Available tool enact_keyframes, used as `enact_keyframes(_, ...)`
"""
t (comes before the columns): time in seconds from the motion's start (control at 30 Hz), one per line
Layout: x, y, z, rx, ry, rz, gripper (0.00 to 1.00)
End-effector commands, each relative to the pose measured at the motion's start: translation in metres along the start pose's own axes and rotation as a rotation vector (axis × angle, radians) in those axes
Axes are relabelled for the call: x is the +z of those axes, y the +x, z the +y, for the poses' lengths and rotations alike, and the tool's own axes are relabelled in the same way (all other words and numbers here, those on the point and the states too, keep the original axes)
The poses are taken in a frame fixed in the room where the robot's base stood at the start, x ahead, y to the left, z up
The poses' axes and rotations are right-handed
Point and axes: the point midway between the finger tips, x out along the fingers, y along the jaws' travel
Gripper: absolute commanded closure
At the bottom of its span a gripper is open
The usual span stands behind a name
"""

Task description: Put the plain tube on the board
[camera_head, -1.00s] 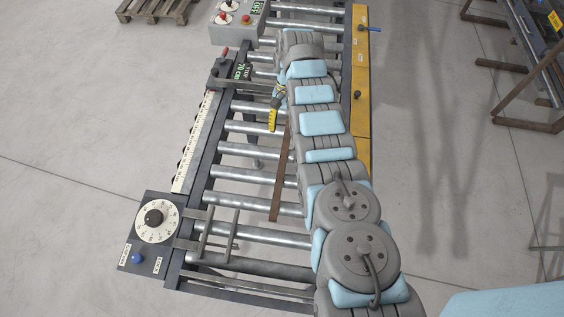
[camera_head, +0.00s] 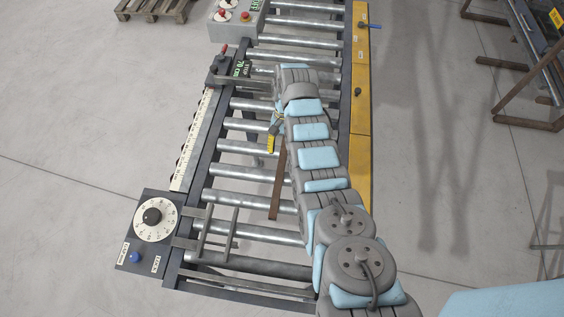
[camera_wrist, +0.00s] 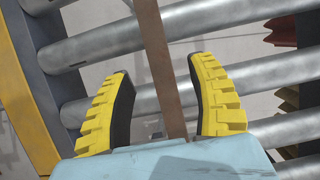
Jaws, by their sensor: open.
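A long, narrow brown bar (camera_head: 278,186), seemingly the plain tube, lies lengthwise over the rollers in the head view. My arm covers its far end. In the wrist view the bar (camera_wrist: 160,60) runs down between the two yellow fingers of my gripper (camera_wrist: 167,102). The fingers are spread, one on each side, with gaps between them and the bar. In the head view only a yellow finger of my gripper (camera_head: 271,143) shows beside the arm, near the bar's far part. I cannot make out a board in either view.
The roller conveyor (camera_head: 255,168) has a dial box (camera_head: 152,232) at its near left and a yellow side rail (camera_head: 360,110) on the right. A control box (camera_head: 237,22) stands at the back. A rack (camera_head: 520,60) is at right, a pallet (camera_head: 155,8) at top left.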

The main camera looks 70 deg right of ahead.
Motion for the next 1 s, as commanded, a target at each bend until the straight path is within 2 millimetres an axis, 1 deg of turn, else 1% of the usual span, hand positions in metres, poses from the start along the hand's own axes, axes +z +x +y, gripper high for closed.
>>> enact_keyframes(0.23,0.003,0.017,0.002,-0.001,0.002,-0.003,0.42)
enact_keyframes(0.5,0.003,0.045,0.002,0.000,0.001,-0.005,0.42)
enact_keyframes(0.6,0.003,0.050,0.001,0.000,0.001,-0.003,0.42)
enact_keyframes(0.8,0.002,0.050,0.001,0.000,0.000,-0.001,0.42)
enact_keyframes(0.83,0.002,0.050,0.001,0.000,0.000,-0.001,0.48)
enact_keyframes(0.87,0.002,0.050,0.001,0.000,0.000,-0.001,0.57)
enact_keyframes(0.9,0.002,0.050,0.001,0.000,0.000,-0.001,0.68)
enact_keyframes(0.97,0.002,0.050,0.001,0.000,0.000,0.000,0.85)
enact_keyframes(1.0,0.002,0.050,0.001,0.000,0.000,0.000,0.97)
